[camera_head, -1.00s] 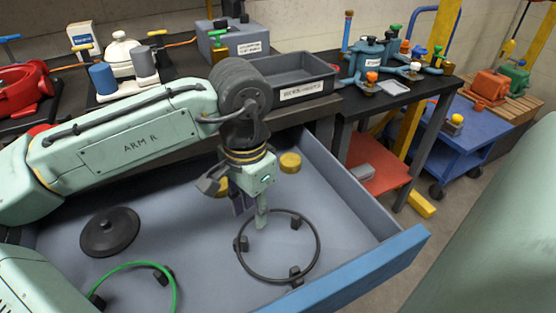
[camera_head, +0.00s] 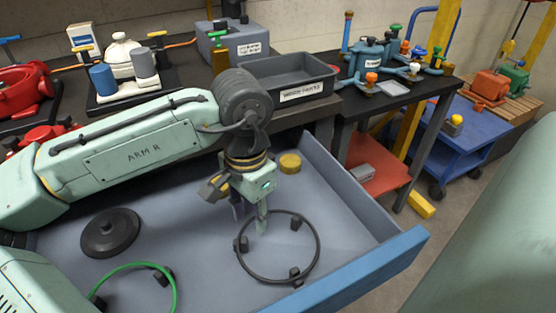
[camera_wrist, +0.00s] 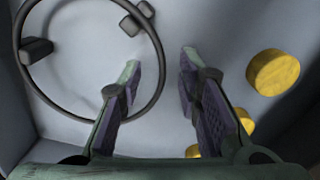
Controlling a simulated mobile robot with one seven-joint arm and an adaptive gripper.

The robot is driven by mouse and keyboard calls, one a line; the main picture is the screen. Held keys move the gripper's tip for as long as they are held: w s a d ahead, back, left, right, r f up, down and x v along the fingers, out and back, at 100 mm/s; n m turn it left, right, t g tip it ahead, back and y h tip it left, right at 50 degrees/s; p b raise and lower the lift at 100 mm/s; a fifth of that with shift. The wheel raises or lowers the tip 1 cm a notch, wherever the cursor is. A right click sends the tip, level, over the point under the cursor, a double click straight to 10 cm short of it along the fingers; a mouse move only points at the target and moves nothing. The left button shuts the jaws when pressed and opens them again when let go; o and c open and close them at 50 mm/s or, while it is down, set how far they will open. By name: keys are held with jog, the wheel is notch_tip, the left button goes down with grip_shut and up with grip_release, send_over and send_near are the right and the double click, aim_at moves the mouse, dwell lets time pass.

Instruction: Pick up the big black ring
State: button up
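The big black ring (camera_head: 319,246) lies in the grey-blue drawer and carries several small dark blocks along its rim. It shows at the upper left of the wrist view (camera_wrist: 162,72). My gripper (camera_head: 250,215) points down at the ring's upper left side in the head view. The left finger overlaps the ring's rim in that view. I cannot tell whether it touches.
A black disc (camera_head: 110,232) and a green ring (camera_head: 172,284) lie to the left in the drawer (camera_head: 345,205). A yellow cylinder (camera_head: 290,163) sits near its back, and several show in the wrist view (camera_wrist: 273,72). A grey bin (camera_head: 318,75) stands on the table behind.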

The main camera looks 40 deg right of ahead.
jog(key=shift+c, duration=0.5)
grip_shut()
jog(key=shift+r, duration=0.15)
notch_tip(320, 180, up, 18)
jog(key=shift+r, duration=0.15)
jog(key=c, duration=0.5)
grip_release()
jog(key=shift+c, duration=0.2)
jog(key=shift+s, duration=0.1)
grip_shut()
